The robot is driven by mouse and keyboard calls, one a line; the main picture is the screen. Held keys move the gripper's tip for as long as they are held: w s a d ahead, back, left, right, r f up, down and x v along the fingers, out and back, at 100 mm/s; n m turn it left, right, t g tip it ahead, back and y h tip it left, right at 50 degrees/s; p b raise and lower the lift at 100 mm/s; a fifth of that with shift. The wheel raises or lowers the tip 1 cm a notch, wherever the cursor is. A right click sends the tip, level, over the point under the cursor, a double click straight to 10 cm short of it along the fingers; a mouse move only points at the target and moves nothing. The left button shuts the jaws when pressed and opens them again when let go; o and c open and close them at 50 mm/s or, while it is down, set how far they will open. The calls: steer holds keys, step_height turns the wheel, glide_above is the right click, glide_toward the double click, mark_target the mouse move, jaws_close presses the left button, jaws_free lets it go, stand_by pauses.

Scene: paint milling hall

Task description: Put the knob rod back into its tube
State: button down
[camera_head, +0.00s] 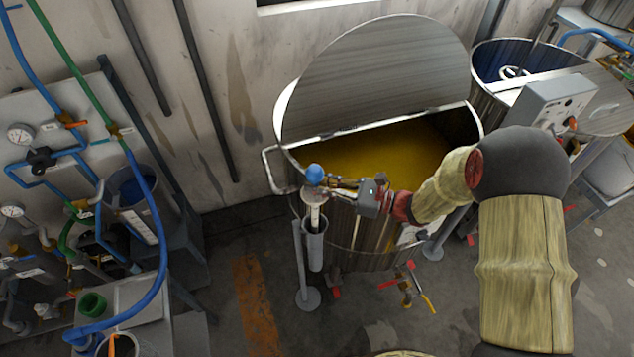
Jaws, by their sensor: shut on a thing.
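The knob rod has a round blue knob (315,174) on top and a pale shaft (314,208) below it. My gripper (328,181) comes from the right and is shut on the rod just under the knob. The rod hangs about upright. The grey tube (315,252) stands upright below it, beside the front left of the open vat. The shaft's lower end overlaps the tube's mouth in the picture. I cannot tell whether its tip is inside the tube or above it.
The steel vat (358,237) holds yellow paint, with its half lid (380,75) raised behind. A loop handle (276,170) sticks out left of the rod. A post with a round foot (307,299) stands below. Floor to the left is clear before the piped panel (50,150).

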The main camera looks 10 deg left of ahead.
mark_target(317, 210)
steer(key=shift+f+b, duration=0.75)
steer(key=shift+f, duration=0.65)
steer(key=shift+f+b, duration=3.15)
steer(key=shift+f, duration=1.75)
steer(key=c, duration=1.7)
jaws_free()
steer(key=shift+o, duration=0.2)
steer(key=shift+d, duration=0.1)
